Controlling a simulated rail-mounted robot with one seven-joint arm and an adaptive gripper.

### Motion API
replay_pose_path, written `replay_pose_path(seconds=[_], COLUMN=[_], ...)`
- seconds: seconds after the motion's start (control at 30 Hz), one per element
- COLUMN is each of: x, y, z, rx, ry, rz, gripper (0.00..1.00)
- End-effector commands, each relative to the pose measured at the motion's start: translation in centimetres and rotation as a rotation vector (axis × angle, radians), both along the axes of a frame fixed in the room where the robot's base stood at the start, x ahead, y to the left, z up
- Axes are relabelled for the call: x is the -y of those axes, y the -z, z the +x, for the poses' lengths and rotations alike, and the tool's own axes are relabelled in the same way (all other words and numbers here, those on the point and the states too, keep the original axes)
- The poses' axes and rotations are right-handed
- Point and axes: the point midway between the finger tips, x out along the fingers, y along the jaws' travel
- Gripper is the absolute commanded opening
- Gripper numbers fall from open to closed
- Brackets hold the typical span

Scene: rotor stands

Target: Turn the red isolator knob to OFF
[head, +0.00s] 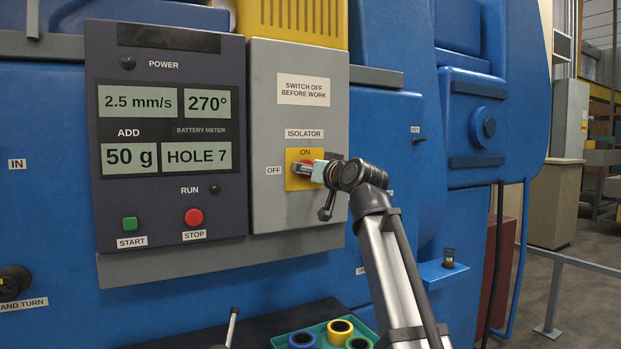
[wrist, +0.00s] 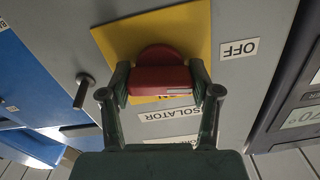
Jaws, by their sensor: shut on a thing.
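The red isolator knob (head: 303,168) sits on a yellow plate (head: 291,184) on the grey isolator box. The ON label is above it and the OFF label (head: 273,170) is to its left. My gripper (head: 314,172) reaches it from the right and partly hides it. In the wrist view, the red knob (wrist: 158,78) is between the two fingers of my gripper (wrist: 160,74), one at each end of its bar. The bar lies crosswise there. Its pale mark is on the half nearer the OFF label (wrist: 239,49). The ON label is partly hidden below the knob.
A dark control panel (head: 169,80) with displays, a green START button (head: 130,224) and a red STOP button (head: 194,217) is left of the box. A green tray (head: 283,341) with coloured rings is below. A bolt-like peg (wrist: 86,90) shows in the wrist view.

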Motion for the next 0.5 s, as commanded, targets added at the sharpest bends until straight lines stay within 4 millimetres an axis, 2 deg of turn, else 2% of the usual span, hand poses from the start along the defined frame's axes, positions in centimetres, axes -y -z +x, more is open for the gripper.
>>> replay_pose_path(seconds=[0.23,0.5], x=[-0.03,-0.01], y=[-0.05,-0.15], z=[0.12,0.1], rx=[0.076,0.11], ry=[0.001,0.002], rz=[-0.116,-0.171], gripper=[0.27,0.27])
